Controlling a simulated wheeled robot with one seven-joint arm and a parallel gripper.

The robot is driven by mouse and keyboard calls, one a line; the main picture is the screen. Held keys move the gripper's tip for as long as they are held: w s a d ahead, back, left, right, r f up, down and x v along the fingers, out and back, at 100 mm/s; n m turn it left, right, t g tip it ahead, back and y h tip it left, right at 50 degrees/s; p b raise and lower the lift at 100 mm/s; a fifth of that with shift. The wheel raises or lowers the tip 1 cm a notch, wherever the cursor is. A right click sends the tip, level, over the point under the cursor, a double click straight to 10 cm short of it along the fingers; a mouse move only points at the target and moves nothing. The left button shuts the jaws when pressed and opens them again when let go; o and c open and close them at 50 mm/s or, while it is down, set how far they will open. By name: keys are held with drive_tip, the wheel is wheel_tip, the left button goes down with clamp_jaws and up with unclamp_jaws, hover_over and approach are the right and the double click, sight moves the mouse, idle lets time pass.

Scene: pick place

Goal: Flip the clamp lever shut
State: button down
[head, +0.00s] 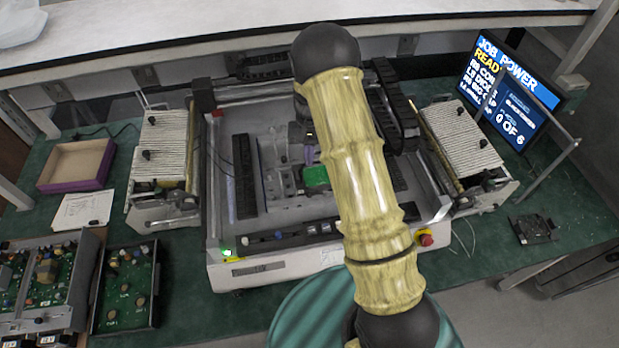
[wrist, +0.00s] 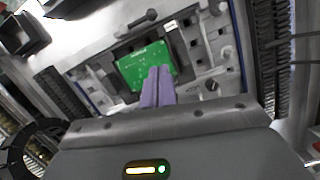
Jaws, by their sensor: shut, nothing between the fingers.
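My gripper shows in the wrist view as two purple fingers (wrist: 158,86) pressed together with nothing between them. Their tips overlap the lower edge of a small green circuit board (wrist: 138,62) seated in a grey fixture (wrist: 198,55); I cannot tell whether they touch it. In the head view the purple fingers (head: 310,154) show just above the green board (head: 315,177), beside my arm. I cannot pick out the clamp lever for sure; small clamp-like grey parts sit around the board. My arm hides part of the fixture in the head view.
The fixture sits inside a white-framed machine (head: 290,262) with dark rails. Ribbed feeders (head: 160,145) flank it left and right (head: 462,140). A red button (head: 426,240) is at its front right. A screen (head: 508,90) stands at right, circuit boards (head: 125,288) at lower left.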

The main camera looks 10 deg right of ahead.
sight(320, 194)
drive_tip(key=p+x, duration=0.1)
drive_tip(key=x, duration=0.3)
drive_tip(key=shift+s+f+p, duration=0.15)
drive_tip(key=shift+p, duration=0.2)
drive_tip(key=s, duration=0.1)
drive_tip(key=s+p, duration=0.1)
drive_tip(key=s+f+p, duration=0.1)
drive_tip(key=shift+s+a, duration=0.25)
drive_tip(key=shift+a, duration=0.15)
drive_tip(key=shift+s+f, duration=0.1)
drive_tip(key=shift+f, duration=0.05)
drive_tip(key=shift+a, duration=0.1)
drive_tip(key=shift+s+n, duration=0.15)
drive_tip(key=shift+n, duration=0.15)
